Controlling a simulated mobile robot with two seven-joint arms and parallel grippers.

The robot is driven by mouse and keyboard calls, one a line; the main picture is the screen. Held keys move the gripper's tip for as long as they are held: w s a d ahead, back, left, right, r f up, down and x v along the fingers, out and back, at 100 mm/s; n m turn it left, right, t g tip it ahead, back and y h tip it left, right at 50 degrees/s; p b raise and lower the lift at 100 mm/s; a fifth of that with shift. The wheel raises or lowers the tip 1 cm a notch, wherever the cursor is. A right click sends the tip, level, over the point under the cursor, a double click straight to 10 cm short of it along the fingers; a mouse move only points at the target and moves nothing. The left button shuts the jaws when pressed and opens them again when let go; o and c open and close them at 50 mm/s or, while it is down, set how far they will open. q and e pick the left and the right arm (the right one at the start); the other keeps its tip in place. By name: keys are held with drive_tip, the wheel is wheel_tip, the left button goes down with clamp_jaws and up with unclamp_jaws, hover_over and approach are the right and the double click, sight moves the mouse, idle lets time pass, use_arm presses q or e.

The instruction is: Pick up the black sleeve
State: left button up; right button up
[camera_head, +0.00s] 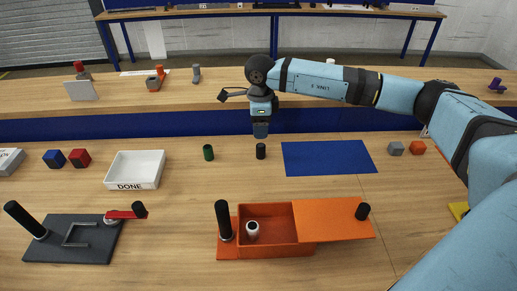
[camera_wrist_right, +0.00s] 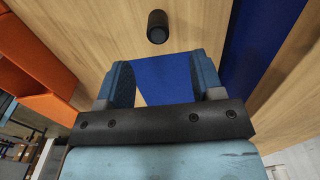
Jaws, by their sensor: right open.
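The black sleeve (camera_head: 261,151) is a small dark cylinder standing upright on the wooden table, between a green cylinder and a blue mat. It also shows at the top of the right wrist view (camera_wrist_right: 157,26). My right gripper (camera_head: 260,132) points down just above and behind the sleeve in the head view. In the right wrist view, its two blue fingers (camera_wrist_right: 160,70) are apart with nothing between them, and the sleeve lies beyond the fingertips. My left gripper is in neither view.
A green cylinder (camera_head: 208,153) stands left of the sleeve, and a white DONE tray (camera_head: 137,184) is farther left. The flat blue mat (camera_head: 328,158) lies to the right. An orange box (camera_head: 275,243) with a black post (camera_head: 223,221) stands in front. A raised shelf (camera_head: 220,98) runs behind.

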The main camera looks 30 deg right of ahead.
sight(261, 145)
wheel_tip(261, 145, down, 4)
drive_tip(key=shift+f, duration=0.25)
drive_tip(key=shift+s+f, duration=0.2)
drive_tip(key=shift+f, duration=2.6)
drive_tip(key=c, duration=1)
